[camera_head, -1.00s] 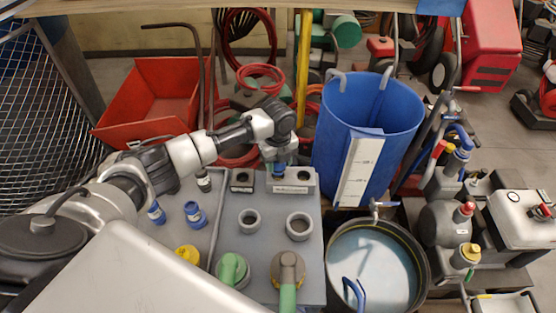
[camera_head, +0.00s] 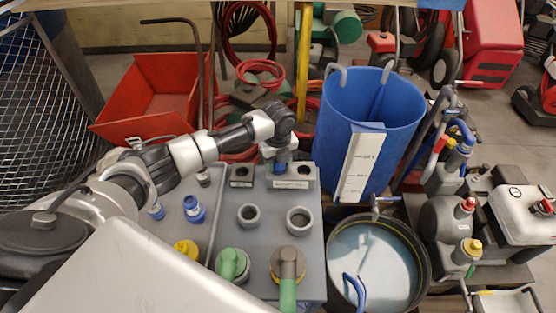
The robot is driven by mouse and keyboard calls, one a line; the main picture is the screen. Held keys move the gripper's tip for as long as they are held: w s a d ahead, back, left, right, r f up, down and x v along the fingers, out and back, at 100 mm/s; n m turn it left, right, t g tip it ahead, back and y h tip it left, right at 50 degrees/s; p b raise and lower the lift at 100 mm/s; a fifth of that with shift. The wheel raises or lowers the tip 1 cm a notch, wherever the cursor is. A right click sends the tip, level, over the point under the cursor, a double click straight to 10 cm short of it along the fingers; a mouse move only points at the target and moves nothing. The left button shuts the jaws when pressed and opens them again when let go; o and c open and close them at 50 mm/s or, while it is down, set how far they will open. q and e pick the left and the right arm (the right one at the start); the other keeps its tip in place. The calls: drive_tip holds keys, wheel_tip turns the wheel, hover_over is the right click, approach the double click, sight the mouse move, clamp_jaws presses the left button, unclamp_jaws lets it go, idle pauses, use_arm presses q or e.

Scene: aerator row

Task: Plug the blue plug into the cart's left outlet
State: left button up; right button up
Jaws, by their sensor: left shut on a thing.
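My left gripper (camera_head: 279,158) is shut on the blue plug (camera_head: 280,168) and points down. The plug is at the left part of a grey box with a pale label (camera_head: 292,183) at the back of the grey cart top (camera_head: 225,207). Its lower end is hidden, so I cannot tell whether it is inserted. A smaller grey box with a dark opening (camera_head: 241,175) sits just left of it. My right gripper is not in view.
Two grey rings (camera_head: 299,220), green-handled fittings (camera_head: 232,265), a yellow cap (camera_head: 187,248) and blue-capped pieces (camera_head: 194,208) stand on the cart. A tall blue bin (camera_head: 335,125) and a round tub (camera_head: 425,270) are close on the right.

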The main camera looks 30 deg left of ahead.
use_arm(q)
drive_tip(key=shift+f, duration=0.55)
drive_tip(key=o, duration=1)
